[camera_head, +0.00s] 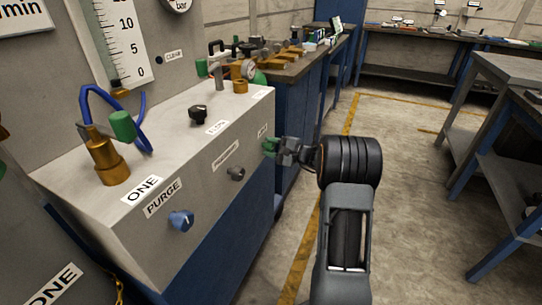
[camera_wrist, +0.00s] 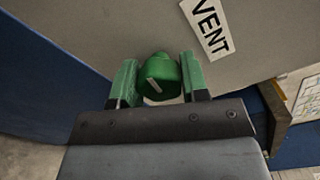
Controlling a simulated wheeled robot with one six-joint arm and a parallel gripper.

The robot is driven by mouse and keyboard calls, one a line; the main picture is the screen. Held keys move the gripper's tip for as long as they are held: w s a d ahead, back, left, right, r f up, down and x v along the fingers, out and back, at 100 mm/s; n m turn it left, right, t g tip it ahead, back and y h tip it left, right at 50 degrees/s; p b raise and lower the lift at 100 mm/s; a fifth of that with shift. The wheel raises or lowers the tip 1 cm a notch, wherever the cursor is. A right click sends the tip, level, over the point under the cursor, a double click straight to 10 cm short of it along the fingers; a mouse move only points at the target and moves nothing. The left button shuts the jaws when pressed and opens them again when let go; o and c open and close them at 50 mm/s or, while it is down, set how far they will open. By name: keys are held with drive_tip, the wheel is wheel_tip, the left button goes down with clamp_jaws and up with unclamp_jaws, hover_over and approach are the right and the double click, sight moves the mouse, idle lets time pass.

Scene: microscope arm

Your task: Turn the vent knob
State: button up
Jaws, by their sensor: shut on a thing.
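The green vent knob (camera_wrist: 160,75) sits on the grey panel, beside the VENT label (camera_wrist: 207,27) in the wrist view. A pale mark on the knob runs at a slant. My gripper (camera_wrist: 158,82) has a green-tipped finger on each side of the knob and is shut on it. In the head view my gripper (camera_head: 271,147) is at the right end of the panel's front face. The knob is hard to tell from the green fingertips there.
The same front face carries a blue knob (camera_head: 181,220) under the PURGE label (camera_head: 163,198) and a grey knob (camera_head: 236,173). A black knob (camera_head: 198,114) and a brass fitting (camera_head: 107,163) stand on top.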

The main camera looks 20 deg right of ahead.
drive_tip(key=shift+f+n+b, duration=0.1)
drive_tip(key=shift+n+b, duration=0.8)
drive_tip(key=shift+b, duration=0.1)
drive_tip(key=o, duration=0.9)
drive_tip(key=shift+o, duration=0.2)
drive_tip(key=p+v, duration=0.2)
drive_tip(key=v, duration=1.2)
drive_tip(key=shift+p, duration=0.4)
drive_tip(key=shift+w+a, duration=0.1)
